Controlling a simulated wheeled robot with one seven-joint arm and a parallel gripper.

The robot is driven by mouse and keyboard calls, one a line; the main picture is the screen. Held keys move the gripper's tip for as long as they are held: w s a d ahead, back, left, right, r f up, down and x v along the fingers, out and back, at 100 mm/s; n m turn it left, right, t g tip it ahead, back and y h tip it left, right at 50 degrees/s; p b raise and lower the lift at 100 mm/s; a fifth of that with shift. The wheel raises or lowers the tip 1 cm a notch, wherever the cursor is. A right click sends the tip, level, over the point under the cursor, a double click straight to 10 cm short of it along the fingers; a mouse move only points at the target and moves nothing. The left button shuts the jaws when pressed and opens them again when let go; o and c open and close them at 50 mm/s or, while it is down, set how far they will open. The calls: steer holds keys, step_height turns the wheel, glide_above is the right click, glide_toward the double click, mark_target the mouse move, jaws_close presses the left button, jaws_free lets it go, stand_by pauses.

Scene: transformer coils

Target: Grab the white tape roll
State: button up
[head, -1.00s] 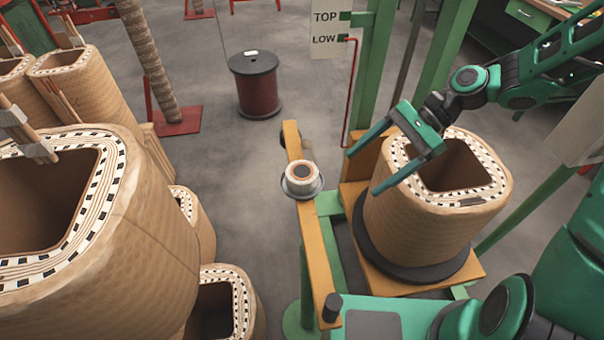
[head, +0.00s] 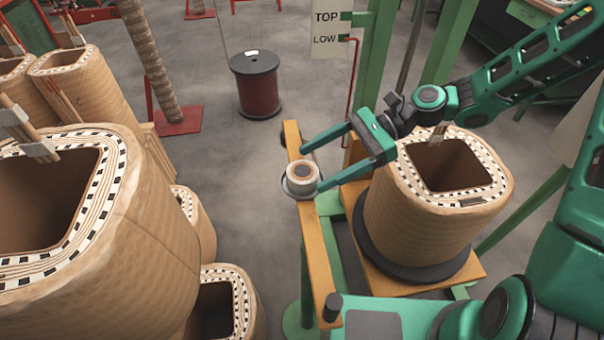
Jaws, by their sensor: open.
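The white tape roll (head: 303,177) sits in a shallow grey dish (head: 291,192) on the narrow orange beam, near its far end. It has a white rim and a brown centre. My gripper (head: 311,168) is open, with its two green fingers pointing left toward the roll. The far finger's tip is beyond the roll, and the near finger's tip is close to its right side. I cannot tell whether either finger touches it. Nothing is held.
A large wound coil (head: 420,215) stands on a dark disc right of the beam, beneath my arm. The orange beam (head: 313,245) runs toward me, with a dark peg (head: 332,307) at its near end. Large coils (head: 85,240) fill the left. A green post (head: 372,70) rises behind.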

mark_target(303, 171)
steer(key=shift+x, duration=2.35)
steer(key=shift+w, duration=0.1)
steer(key=c, duration=1.2)
steer(key=shift+r, duration=0.1)
steer(key=shift+c, duration=0.2)
